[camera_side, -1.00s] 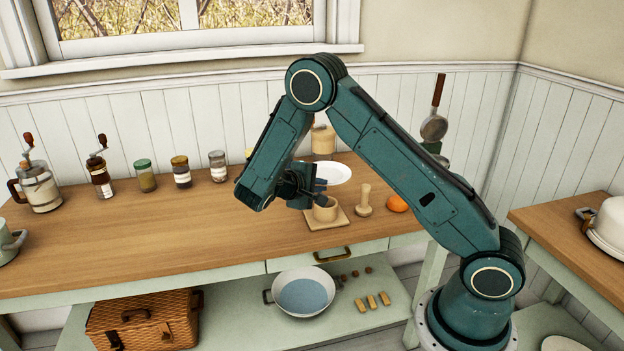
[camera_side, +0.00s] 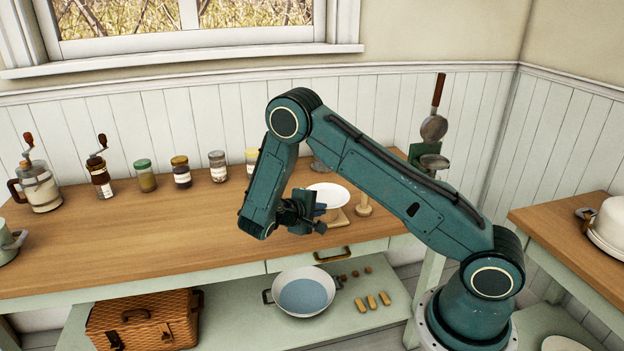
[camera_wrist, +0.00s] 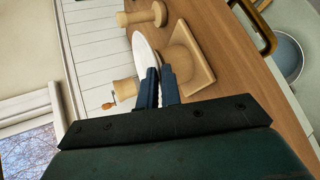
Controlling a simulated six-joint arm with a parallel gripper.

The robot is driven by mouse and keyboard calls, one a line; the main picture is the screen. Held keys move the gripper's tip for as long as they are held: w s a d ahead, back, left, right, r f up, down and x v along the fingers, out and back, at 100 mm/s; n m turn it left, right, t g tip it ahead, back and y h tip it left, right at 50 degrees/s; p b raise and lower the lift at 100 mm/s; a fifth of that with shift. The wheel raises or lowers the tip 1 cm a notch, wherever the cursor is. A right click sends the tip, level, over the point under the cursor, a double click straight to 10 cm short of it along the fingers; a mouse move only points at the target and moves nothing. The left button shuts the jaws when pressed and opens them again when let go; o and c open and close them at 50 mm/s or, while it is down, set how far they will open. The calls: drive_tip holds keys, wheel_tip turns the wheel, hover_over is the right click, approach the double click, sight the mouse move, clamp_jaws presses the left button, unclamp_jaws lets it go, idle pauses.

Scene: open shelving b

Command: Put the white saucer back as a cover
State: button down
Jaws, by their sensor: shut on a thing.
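The white saucer (camera_side: 327,195) is held at its near edge by my gripper (camera_side: 321,212), roughly level. In the wrist view the saucer (camera_wrist: 146,52) shows as a narrow white shape beyond the two blue fingertips (camera_wrist: 160,80), which are shut on its rim. A square wooden board (camera_side: 346,218) lies below and just beside the saucer; it also shows in the wrist view (camera_wrist: 187,62).
A wooden pestle-like piece (camera_side: 363,202) stands right of the saucer. Jars (camera_side: 181,172) and mills (camera_side: 100,172) line the back left of the counter. A metal pan (camera_side: 303,292) sits on the lower shelf.

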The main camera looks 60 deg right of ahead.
drive_tip(key=shift+f, duration=0.35)
drive_tip(key=c, duration=1.6)
unclamp_jaws()
drive_tip(key=shift+r, duration=0.2)
drive_tip(key=shift+a+r, duration=0.15)
drive_tip(key=shift+r, duration=0.05)
drive_tip(key=v, duration=1.1)
drive_tip(key=shift+w+a+r, duration=0.1)
drive_tip(key=shift+a+r, duration=0.05)
drive_tip(key=shift+a, duration=0.2)
